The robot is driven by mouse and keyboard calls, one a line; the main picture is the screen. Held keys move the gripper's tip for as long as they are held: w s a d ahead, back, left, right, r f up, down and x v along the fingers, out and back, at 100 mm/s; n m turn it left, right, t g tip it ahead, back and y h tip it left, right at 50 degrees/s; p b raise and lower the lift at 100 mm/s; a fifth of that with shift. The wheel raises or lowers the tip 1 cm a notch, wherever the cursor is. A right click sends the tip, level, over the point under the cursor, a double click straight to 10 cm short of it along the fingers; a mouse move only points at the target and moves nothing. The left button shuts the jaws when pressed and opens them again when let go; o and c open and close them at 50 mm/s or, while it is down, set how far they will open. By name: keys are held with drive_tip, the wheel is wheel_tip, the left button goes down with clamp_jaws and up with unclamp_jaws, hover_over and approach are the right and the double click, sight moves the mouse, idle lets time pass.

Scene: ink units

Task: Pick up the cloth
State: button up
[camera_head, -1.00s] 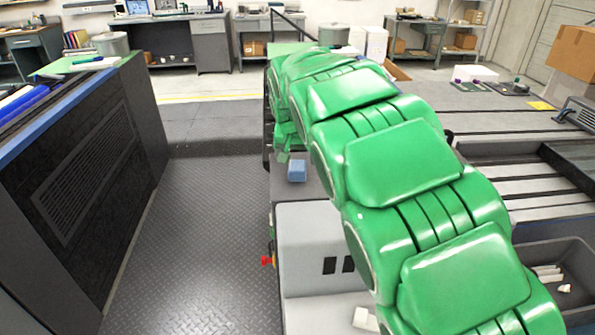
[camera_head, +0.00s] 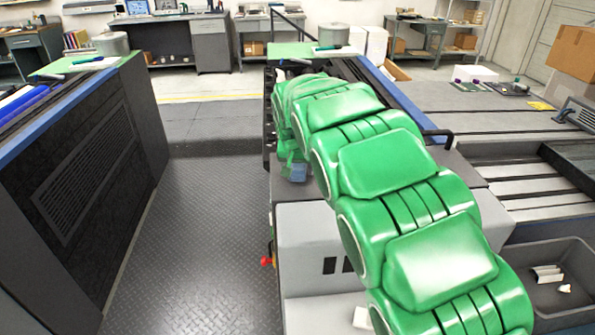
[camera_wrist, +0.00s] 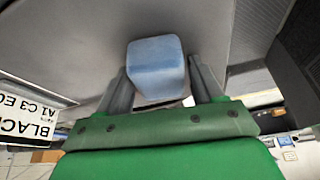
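The cloth is a folded light-blue block (camera_head: 299,173) on the grey top of the machine unit in the head view, partly covered by my green arm's end. In the wrist view the cloth (camera_wrist: 155,62) lies ahead, between the two grey fingers of my gripper (camera_wrist: 158,72). The fingers are apart, one on each side of the cloth, with a small gap visible on both sides. My gripper is open. Whether the fingertips reach down beside the cloth or stay short of it is hard to tell.
A white label with black lettering (camera_wrist: 27,122) is at the left of the wrist view. A grey bin with white pieces (camera_head: 520,262) is at the right of the head view. A dark cabinet (camera_head: 95,190) stands at left, with open floor (camera_head: 215,240) between.

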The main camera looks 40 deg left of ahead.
sight(297, 165)
drive_tip(key=c, duration=0.7)
drive_tip(key=shift+o, duration=0.2)
drive_tip(key=shift+r, duration=1.65)
drive_tip(key=shift+s+d+r, duration=0.5)
drive_tip(key=shift+d+r, duration=0.1)
drive_tip(key=shift+r, duration=0.25)
drive_tip(key=s+d+r, duration=0.8)
drive_tip(key=d, duration=0.1)
drive_tip(key=shift+d, duration=0.3)
